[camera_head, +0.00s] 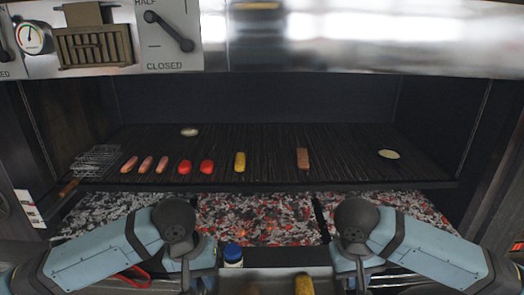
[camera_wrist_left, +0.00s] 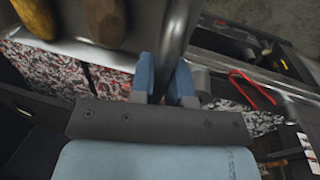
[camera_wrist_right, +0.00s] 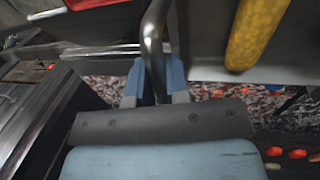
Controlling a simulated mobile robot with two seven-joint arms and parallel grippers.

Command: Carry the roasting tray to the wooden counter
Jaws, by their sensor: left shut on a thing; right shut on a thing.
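The grey metal roasting tray (camera_head: 280,271) shows at the bottom of the head view, mostly cut off by the frame edge. It carries a yellow corn cob (camera_head: 303,285) and a brownish item beside it. In the left wrist view, my left gripper (camera_wrist_left: 163,78) is shut on the tray's metal bar handle. In the right wrist view, my right gripper (camera_wrist_right: 154,75) is shut on the curved handle at the opposite end of the tray. The wooden counter cannot be made out in these views.
Ahead is the grill grate (camera_head: 270,150) with sausages, red peppers (camera_head: 206,167) and corn on it. Glowing coals (camera_head: 258,218) lie beneath. A blue-capped jar (camera_head: 232,252) stands near my left gripper. A wire basket (camera_head: 95,160) sits at the grate's left.

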